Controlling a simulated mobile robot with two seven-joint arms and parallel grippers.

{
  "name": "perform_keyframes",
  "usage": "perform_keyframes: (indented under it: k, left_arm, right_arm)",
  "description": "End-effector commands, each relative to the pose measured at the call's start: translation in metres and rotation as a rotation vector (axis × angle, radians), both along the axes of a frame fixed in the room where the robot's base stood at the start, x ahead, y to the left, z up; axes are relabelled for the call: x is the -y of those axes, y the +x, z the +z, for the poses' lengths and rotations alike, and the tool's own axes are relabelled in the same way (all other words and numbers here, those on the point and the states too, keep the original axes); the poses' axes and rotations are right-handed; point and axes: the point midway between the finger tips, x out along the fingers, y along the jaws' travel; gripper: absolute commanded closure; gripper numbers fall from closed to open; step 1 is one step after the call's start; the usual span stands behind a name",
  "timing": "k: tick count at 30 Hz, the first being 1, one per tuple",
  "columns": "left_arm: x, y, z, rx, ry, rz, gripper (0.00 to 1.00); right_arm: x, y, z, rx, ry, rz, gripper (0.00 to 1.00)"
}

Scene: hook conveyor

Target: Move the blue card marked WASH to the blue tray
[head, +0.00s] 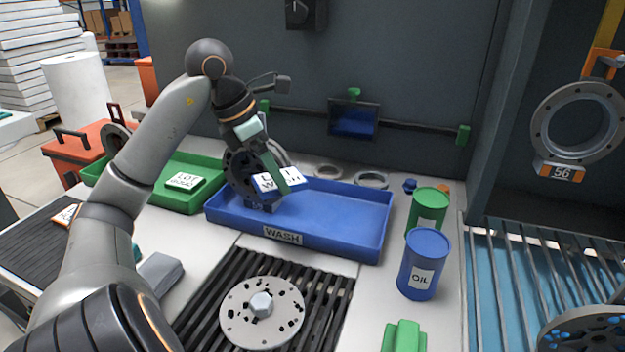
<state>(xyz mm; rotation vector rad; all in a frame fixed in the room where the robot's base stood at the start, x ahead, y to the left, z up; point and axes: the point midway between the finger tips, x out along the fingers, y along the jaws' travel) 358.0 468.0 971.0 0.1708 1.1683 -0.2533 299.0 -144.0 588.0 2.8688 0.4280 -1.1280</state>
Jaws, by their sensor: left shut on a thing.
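My left gripper (272,168) reaches in from the upper left and is shut on the blue card marked WASH (291,177). The card has a white face with partly covered lettering and is tilted. It is held above the left part of the blue tray (345,232), whose front label reads WASH. I cannot tell whether the card touches anything below. Another pale card (264,183) with partly hidden letters shows just left of it, beside a dark round flange (238,172) standing at the tray's left end. My right gripper is not in view.
A green tray (196,202) with a LOT card (184,181) stands to the left. A blue OIL can (423,264) and a green can (428,206) stand right of the blue tray. A metal disc (262,312) lies on the slatted rack in front. The blue tray's right half is clear.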

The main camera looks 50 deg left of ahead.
Motion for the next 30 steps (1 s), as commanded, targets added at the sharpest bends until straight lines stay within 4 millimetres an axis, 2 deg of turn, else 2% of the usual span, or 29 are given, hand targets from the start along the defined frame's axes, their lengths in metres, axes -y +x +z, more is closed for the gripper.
perform_keyframes:
  k: [16, 20, 21, 24, 30]
  left_arm:
    - [0.023, 0.064, -0.024, 0.002, -0.004, 0.006, 0.73]
    - [0.032, 0.087, -0.034, 0.004, -0.007, 0.004, 0.73]
    - [0.034, 0.092, -0.048, -0.001, -0.010, 0.005, 0.73]
    - [0.039, 0.106, -0.068, -0.002, -0.008, 0.006, 0.73]
    - [0.043, 0.121, -0.087, 0.000, -0.004, 0.008, 0.73]
  right_arm:
    - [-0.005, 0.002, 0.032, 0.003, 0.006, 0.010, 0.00]
    - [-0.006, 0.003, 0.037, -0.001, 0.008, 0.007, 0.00]
    - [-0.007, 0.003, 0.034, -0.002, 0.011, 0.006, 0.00]
    - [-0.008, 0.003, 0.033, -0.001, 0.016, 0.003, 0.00]
    - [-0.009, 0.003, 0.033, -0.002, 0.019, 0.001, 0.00]
